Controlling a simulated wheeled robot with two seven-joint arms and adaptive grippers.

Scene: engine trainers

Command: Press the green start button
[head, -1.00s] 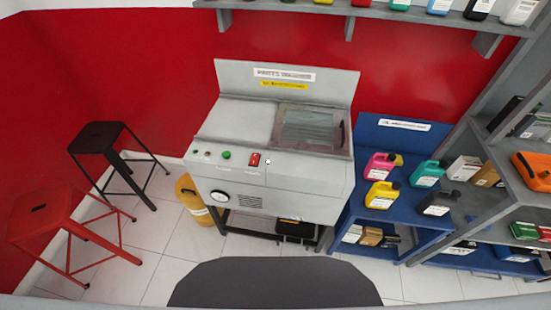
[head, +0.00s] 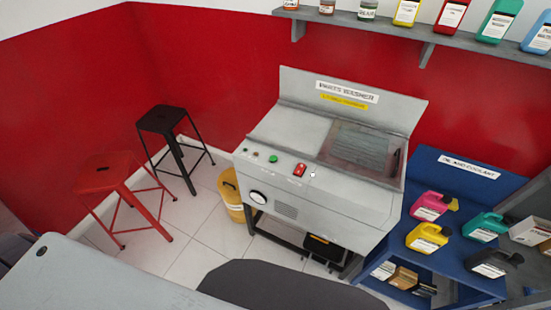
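The green start button (head: 273,158) is a small round button on the front control panel of the grey parts washer (head: 270,182), in the head view. A red switch (head: 300,170) sits to its right on the same panel, and a small dark knob (head: 255,153) to its left. A round gauge (head: 258,198) is on the washer's front face below. Neither of my grippers is in view.
A black stool (head: 165,120) and a red stool (head: 105,180) stand left of the washer. A yellow bin (head: 231,190) is by its left leg. A blue shelf (head: 440,165) with bottles stands at right. A grey surface (head: 95,280) fills the lower left.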

